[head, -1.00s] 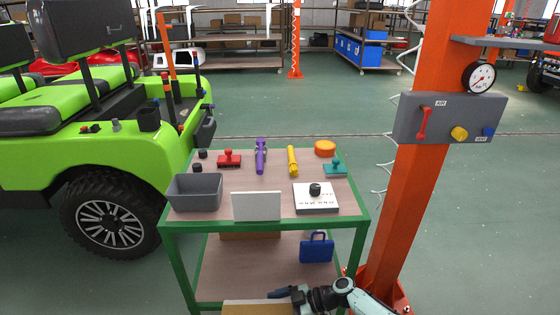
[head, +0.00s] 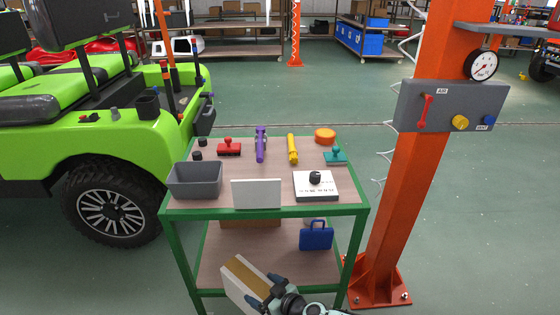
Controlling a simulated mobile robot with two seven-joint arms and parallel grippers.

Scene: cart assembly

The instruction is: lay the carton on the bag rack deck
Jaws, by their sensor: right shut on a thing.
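The carton (head: 240,287), brown on top with a pale side, is at the bottom of the head view, in front of the trolley's lower shelf. It is tilted, with one end pointing up and left. My right gripper (head: 273,291) is shut on its right side. The green cart (head: 110,143) stands at the left. At its rear are upright posts and a dark fitting (head: 205,118); I cannot clearly make out the bag rack deck. My left gripper is not in view.
A green-framed trolley (head: 340,212) stands between my gripper and the cart, holding a grey bin (head: 194,181), a white panel (head: 257,194) and several tools. A blue case (head: 316,236) is on its lower shelf. An orange post (head: 397,195) stands at right.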

